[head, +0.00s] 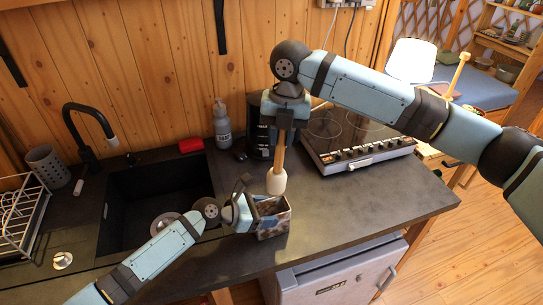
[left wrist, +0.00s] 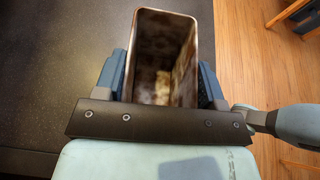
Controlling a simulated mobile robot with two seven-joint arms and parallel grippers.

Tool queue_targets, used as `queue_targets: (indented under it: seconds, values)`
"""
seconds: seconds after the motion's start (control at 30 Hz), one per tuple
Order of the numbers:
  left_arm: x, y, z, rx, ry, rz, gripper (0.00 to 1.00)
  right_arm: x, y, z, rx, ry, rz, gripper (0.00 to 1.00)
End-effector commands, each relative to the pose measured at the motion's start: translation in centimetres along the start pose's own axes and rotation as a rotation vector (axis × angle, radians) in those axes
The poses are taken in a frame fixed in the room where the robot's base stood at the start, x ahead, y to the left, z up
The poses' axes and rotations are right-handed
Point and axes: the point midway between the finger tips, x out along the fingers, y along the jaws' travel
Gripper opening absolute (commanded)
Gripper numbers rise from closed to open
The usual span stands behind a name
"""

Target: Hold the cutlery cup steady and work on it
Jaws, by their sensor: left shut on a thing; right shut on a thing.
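The cutlery cup (head: 274,229) is a rectangular open box with brownish, blotchy walls, near the front edge of the counter. My left gripper (head: 253,212) is shut on it from the left. In the left wrist view, the fingers (left wrist: 160,90) press on both sides of the cup (left wrist: 147,45); its inside shows stained walls and a pale patch at the bottom. My right gripper (head: 284,122) is shut on the wooden handle of a tool (head: 277,182) with a rounded cream head. The tool points down, its head just above the cup's rim in the head view. No tool shows in the left wrist view.
A black sink (head: 140,195) with a tap (head: 88,130) lies left of the cup. A grey bottle (head: 222,125), a red item (head: 190,146) and a hob (head: 355,140) stand farther back. The counter right of the cup (head: 370,200) is clear.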

Motion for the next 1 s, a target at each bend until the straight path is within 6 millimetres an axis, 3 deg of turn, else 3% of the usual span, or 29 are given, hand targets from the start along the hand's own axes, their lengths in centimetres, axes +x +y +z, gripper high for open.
queue_targets:
  seconds: [0.17,1.0]
  values:
    - [0.0,0.0,0.0,0.000,0.000,0.000,0.41,2.1,-1.2,0.4,0.070,0.014,0.034,0.00]
    - [0.0,0.0,0.0,0.000,0.000,0.000,0.41,9.2,-1.0,0.3,0.074,0.014,0.035,0.00]
